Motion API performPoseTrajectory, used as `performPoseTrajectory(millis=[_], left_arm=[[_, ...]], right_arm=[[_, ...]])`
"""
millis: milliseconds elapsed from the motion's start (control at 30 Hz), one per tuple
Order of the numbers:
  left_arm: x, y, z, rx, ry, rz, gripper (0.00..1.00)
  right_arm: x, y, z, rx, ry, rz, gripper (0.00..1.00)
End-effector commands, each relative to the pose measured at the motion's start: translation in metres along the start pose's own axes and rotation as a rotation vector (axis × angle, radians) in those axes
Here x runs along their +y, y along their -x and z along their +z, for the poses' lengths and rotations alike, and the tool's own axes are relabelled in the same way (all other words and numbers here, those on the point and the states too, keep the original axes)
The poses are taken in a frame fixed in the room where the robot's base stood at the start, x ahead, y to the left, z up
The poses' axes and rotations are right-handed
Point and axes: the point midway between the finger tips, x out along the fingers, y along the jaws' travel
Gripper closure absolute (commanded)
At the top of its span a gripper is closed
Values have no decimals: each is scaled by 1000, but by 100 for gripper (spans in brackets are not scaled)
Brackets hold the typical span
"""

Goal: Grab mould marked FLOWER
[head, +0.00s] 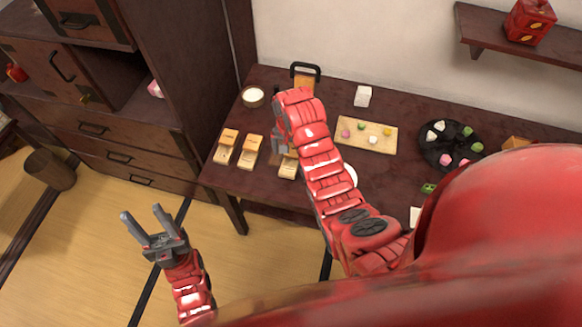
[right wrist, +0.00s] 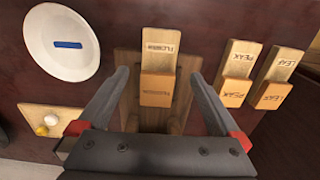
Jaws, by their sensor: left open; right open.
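Three wooden moulds stand in a row on the dark table. In the right wrist view one mould (right wrist: 158,88) lies between the fingers of my open right gripper (right wrist: 160,100), not visibly gripped; its label is a longer word that I cannot read surely. Beside it are a mould that seems marked PEAK (right wrist: 237,75) and one marked LEAF (right wrist: 277,78). In the head view my right gripper (head: 284,142) partly hides the rightmost mould (head: 288,168); the other two (head: 250,151) and (head: 226,146) are clear. My left gripper (head: 148,226) is open and empty over the tatami.
A white plate (right wrist: 62,62) with a blue strip lies beside the right gripper. A board (head: 353,142) with small coloured pieces, a dark round tray (head: 431,156) with more pieces, a white bowl (head: 253,97) and a white cube (head: 362,96) stand on the table. Drawers (head: 110,155) stand left.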

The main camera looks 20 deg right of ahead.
Motion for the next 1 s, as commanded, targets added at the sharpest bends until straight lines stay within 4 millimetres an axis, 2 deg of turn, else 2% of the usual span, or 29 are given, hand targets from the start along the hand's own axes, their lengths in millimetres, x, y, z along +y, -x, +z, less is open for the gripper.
performPoseTrajectory(millis=[267,500,700,1000], left_arm=[[0,-8,-1,1,0,0,50],[-1,-28,-5,1,0,0,50],[-2,-31,-5,1,0,0,50],[-2,-31,-5,1,0,0,50]], right_arm=[[0,-14,0,-1,1,1,0],[2,-39,0,-1,-1,3,0],[1,-58,0,-2,1,2,0],[1,-63,0,1,1,1,0]])
